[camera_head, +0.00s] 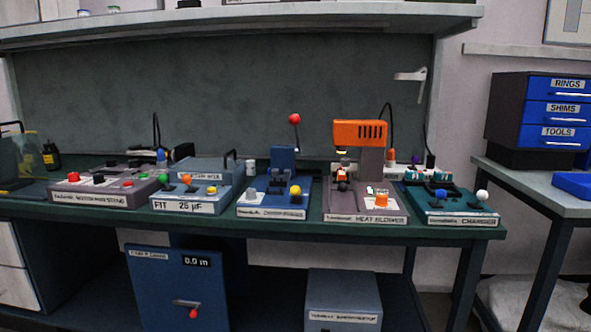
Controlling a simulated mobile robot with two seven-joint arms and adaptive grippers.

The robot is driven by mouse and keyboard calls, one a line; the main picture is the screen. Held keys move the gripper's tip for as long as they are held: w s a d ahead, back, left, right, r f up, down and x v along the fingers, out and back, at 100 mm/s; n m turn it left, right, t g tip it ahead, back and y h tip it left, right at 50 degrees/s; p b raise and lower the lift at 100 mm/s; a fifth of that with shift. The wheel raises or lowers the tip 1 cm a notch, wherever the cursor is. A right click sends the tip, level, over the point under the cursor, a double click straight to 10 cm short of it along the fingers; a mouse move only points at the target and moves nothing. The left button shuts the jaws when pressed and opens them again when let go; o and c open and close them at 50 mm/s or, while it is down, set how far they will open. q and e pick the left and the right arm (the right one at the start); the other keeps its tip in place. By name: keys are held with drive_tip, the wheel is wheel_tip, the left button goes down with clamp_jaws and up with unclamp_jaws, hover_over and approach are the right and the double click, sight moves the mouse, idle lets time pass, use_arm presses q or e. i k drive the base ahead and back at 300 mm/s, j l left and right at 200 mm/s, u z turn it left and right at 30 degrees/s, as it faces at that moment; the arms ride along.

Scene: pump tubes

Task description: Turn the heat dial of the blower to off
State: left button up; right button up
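The heat blower (360,133) stands on the bench, right of centre. It has an orange head with dark vent slots, on a grey base (338,207) whose front label reads "HEAT BLOWER". An orange knob (381,199) with a pale surround sits at the base's front right. A small dark part (342,187) sits at the base's left, below the nozzle. The dial markings are too small to read, so I cannot tell its setting. Neither of my grippers is in view.
The charger unit (458,218) stands close on the blower's right. A blue press-like unit (283,158) with a red-ball lever (294,119) stands on its left. More units line the green bench (330,232) further left. A shelf (230,24) overhangs the back.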

sight(382, 199)
drive_tip(key=i+l+u, duration=0.45)
drive_tip(key=l, duration=0.75)
drive_tip(key=i+l+u, duration=0.15)
drive_tip(key=l+u, duration=0.25)
drive_tip(key=l, duration=0.85)
drive_tip(key=l+u, duration=0.45)
drive_tip(key=l, duration=0.9)
